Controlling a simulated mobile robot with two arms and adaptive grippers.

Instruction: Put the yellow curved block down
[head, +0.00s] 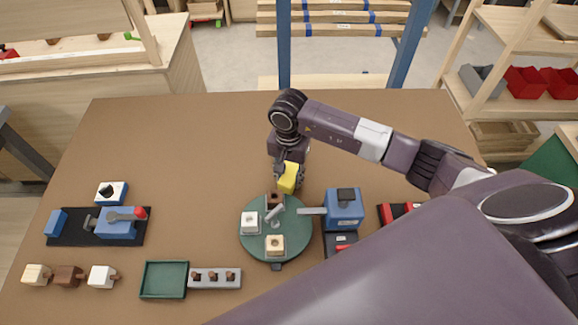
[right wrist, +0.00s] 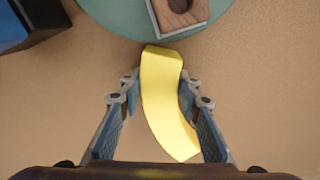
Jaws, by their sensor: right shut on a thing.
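The yellow curved block (head: 288,178) is held in my right gripper (head: 289,180), near the far edge of the green round turntable (head: 255,210). In the right wrist view the yellow curved block (right wrist: 163,95) lies between the two fingers of the right gripper (right wrist: 160,85), its curved end pointing back toward the palm. The far end of the block is close to the turntable's rim (right wrist: 120,15) in that view. I cannot tell how high the block is above the brown table (head: 180,150). My left gripper is not in view.
The turntable carries a white block (head: 250,223), a tan block (head: 275,245) and a dark brown block (head: 275,199). A blue device (head: 345,209) stands at its right. A green tray (head: 165,280) and grey peg holder (head: 215,279) lie in front. The far table is clear.

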